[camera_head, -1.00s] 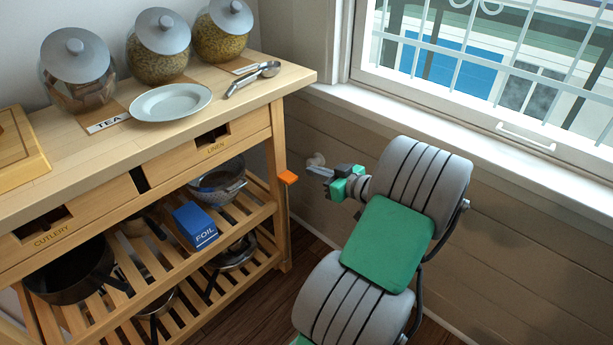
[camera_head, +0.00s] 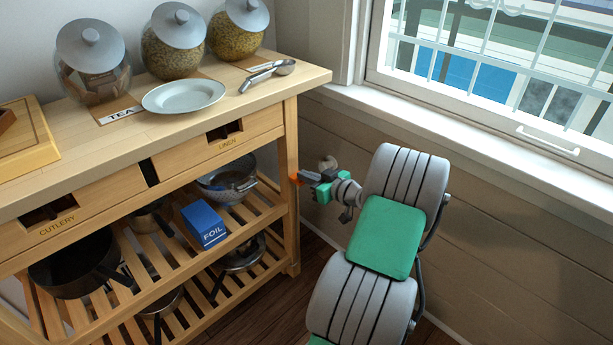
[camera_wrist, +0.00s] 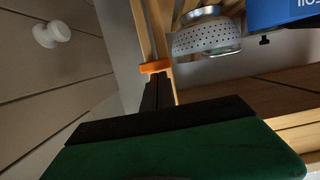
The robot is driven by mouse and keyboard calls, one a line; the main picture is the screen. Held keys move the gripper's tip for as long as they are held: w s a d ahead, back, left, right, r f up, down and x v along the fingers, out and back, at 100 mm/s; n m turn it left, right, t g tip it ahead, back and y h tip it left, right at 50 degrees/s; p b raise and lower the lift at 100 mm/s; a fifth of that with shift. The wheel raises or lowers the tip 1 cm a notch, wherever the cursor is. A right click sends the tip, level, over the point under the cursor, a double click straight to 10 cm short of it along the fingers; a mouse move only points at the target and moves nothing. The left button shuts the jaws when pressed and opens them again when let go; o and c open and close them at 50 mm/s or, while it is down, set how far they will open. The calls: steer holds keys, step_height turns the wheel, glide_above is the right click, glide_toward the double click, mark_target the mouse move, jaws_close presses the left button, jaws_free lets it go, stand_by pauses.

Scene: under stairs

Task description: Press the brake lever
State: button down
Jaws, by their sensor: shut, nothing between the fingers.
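The brake lever is a small orange tab (camera_head: 296,180) on the right front leg of the wooden kitchen trolley (camera_head: 291,130). In the wrist view the orange lever (camera_wrist: 155,66) sticks out from the wooden leg, just beyond my fingertips. My gripper (camera_head: 309,177) is shut and empty, with its tips at the lever. In the head view the tips partly cover it. In the wrist view the dark closed fingers (camera_wrist: 157,88) point at the lever from below. I cannot tell whether they touch it.
A white round knob (camera_wrist: 51,34) is on the wall near my gripper. A colander (camera_head: 226,184) and a blue foil box (camera_head: 204,224) stand on the trolley's slatted shelf. Jars and a plate (camera_head: 184,96) stand on top. The window wall is close behind my arm.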

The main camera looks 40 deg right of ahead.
step_height(320, 180, down, 2)
steer(key=shift+f+b, duration=0.2)
steer(key=shift+b, duration=0.95)
steer(key=shift+f, duration=0.1)
step_height(320, 180, up, 5)
steer(key=p, duration=0.2)
steer(key=shift+p, duration=0.35)
steer(key=p+v, duration=0.1)
steer(key=v, duration=0.9)
steer(key=shift+f, duration=0.25)
steer(key=shift+a, duration=0.1)
